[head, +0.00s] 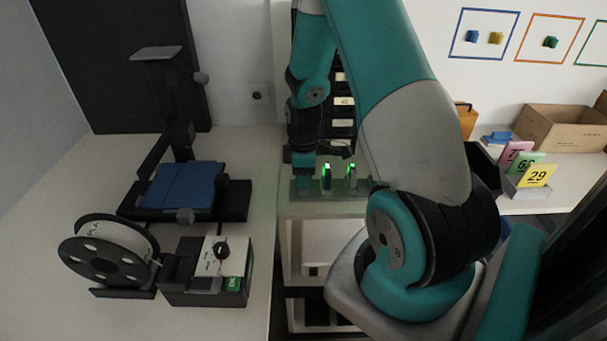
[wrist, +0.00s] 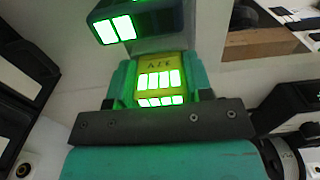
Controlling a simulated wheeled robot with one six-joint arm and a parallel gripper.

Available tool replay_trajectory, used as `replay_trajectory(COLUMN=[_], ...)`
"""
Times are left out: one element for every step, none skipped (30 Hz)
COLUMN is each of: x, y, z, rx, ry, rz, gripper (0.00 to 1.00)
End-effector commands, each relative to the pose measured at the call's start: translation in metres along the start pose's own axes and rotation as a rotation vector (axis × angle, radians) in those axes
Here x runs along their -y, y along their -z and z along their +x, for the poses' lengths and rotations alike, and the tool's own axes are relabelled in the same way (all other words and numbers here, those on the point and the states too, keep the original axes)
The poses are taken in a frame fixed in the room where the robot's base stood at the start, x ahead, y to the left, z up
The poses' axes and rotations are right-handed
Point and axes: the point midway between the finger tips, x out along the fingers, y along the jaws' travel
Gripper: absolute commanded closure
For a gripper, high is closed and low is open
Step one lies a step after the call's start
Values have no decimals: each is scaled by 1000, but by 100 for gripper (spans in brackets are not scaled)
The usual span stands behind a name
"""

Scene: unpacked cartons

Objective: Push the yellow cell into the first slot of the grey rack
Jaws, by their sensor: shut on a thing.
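The yellow cell (wrist: 160,66), with lit green bars and dark lettering, sits between the two teal fingers of my gripper (wrist: 158,82) in the wrist view. The gripper is shut on it. In the head view my gripper (head: 302,170) is low over the left end of the grey rack (head: 340,190); the cell is hidden there. Two dark units with green lights stand in the rack to the right of my gripper. One dark unit with green windows (wrist: 115,29) shows beyond the cell in the wrist view. How deep the cell sits in the slot cannot be told.
A blue-bed printer (head: 183,186), a black spool (head: 108,250) and a small control box (head: 208,270) stand on the left table. Coloured number cards (head: 537,176) and an open carton (head: 560,128) are at right. My arm covers the middle.

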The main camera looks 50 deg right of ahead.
Motion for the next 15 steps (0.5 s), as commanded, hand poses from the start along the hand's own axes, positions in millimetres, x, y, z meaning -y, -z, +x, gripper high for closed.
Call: replay_trajectory(x=[0, 0, 0, 0, 0, 0, 0, 0, 0, 0, 0, 0, 0, 0, 0], y=[0, 0, 0, 0, 0, 0, 0, 0, 0, 0, 0, 0, 0, 0, 0], z=[0, 0, 0, 0, 0, 0, 0, 0, 0, 0, 0, 0, 0, 0, 0], rx=[0, 0, 0, 0, 0, 0, 0, 0, 0, 0, 0, 0, 0, 0, 0], ry=[0, 0, 0, 0, 0, 0, 0, 0, 0, 0, 0, 0, 0, 0, 0], rz=[0, 0, 0, 0, 0, 0, 0, 0, 0, 0, 0, 0, 0, 0, 0], gripper=[88, 88, 88, 88, 49, 40, 33, 26, 24, 24, 24, 24, 24, 24, 24])
